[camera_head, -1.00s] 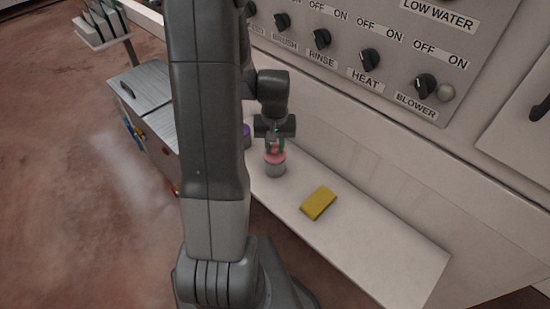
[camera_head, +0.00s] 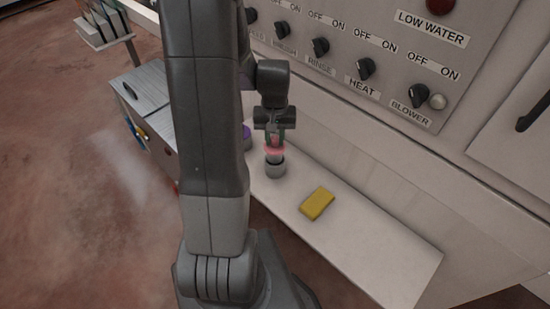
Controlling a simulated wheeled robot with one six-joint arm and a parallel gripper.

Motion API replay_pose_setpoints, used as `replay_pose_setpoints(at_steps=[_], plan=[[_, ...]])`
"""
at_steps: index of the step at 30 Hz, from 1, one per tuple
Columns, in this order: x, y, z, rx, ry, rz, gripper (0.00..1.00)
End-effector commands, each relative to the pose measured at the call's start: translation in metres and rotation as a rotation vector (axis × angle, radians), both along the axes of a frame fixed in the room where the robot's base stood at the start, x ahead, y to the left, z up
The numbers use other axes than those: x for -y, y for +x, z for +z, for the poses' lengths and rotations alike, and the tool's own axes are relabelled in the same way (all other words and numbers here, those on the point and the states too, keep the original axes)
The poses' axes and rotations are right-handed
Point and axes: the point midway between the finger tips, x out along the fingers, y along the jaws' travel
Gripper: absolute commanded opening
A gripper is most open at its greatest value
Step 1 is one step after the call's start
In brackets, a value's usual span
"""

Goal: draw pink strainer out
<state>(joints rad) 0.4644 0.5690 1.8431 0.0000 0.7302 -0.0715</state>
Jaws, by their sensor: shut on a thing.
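The pink strainer (camera_head: 274,151) shows as a pink rim with a paler body under it, upright at the top of a small grey cup (camera_head: 275,168) on the white ledge. My gripper (camera_head: 274,141) points down from above and is shut on the strainer's upper part. The strainer's rim stands above the cup's mouth. Its lower end is hard to make out, so I cannot tell whether it is clear of the cup.
A yellow sponge-like block (camera_head: 316,203) lies on the white ledge (camera_head: 378,252), right of the cup. A purple thing (camera_head: 246,132) sits behind my arm, left of the cup. The control panel (camera_head: 345,50) with knobs rises behind. The ledge's right end is clear.

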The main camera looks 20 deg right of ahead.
Motion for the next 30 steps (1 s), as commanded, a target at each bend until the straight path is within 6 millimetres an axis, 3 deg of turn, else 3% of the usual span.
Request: replay_pose_setpoints(at_steps=[13,25,30], plan=[[0.000,0.000,0.025,0.002,-0.001,0.000,0.00],[0.000,0.000,0.027,0.001,0.000,0.000,0.00],[0.000,0.000,0.038,0.002,-0.001,0.000,0.00]])
